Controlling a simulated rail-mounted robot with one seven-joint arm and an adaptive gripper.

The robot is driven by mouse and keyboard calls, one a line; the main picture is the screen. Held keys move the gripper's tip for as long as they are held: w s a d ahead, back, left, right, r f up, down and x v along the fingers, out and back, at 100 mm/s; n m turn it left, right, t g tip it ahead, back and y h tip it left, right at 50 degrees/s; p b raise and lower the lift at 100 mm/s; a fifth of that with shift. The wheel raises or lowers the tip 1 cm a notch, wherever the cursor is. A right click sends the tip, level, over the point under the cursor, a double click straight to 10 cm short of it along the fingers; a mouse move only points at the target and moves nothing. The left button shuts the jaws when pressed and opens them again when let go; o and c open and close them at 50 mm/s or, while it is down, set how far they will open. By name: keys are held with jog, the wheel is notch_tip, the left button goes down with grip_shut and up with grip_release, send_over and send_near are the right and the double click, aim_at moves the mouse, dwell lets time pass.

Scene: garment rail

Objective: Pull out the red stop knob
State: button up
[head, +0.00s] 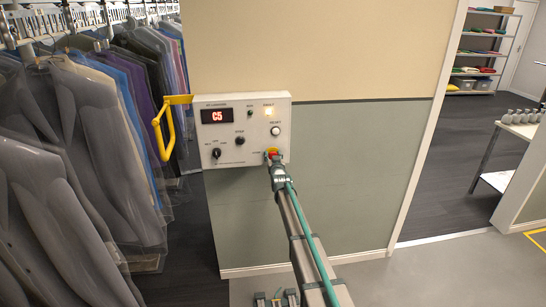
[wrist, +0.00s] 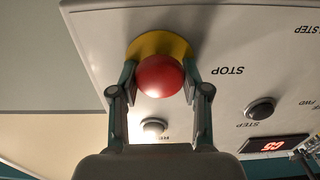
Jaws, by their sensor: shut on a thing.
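The red stop knob (wrist: 160,76) stands on a yellow disc (wrist: 158,44) on the white control panel (wrist: 95,40); the word STOP is printed beside it, upside down in the wrist view. My gripper (wrist: 160,84) has one finger on each side of the knob and is shut on it. In the head view my gripper (head: 273,160) reaches the lower right of the panel (head: 225,155) and covers most of the knob. Whether the knob is in or out cannot be told.
The panel has a red display (head: 217,116) reading C5, a lit fault lamp (head: 268,112), a white button (head: 275,131) and dark knobs. A yellow handle (head: 161,132) sticks out at its left, near bagged garments (head: 60,170). A doorway opens at the right.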

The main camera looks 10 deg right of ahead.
grip_shut()
jog(key=s+b, duration=0.1)
jog(key=b, duration=0.2)
jog(key=shift+s+f, duration=0.1)
jog(key=shift+s, duration=0.25)
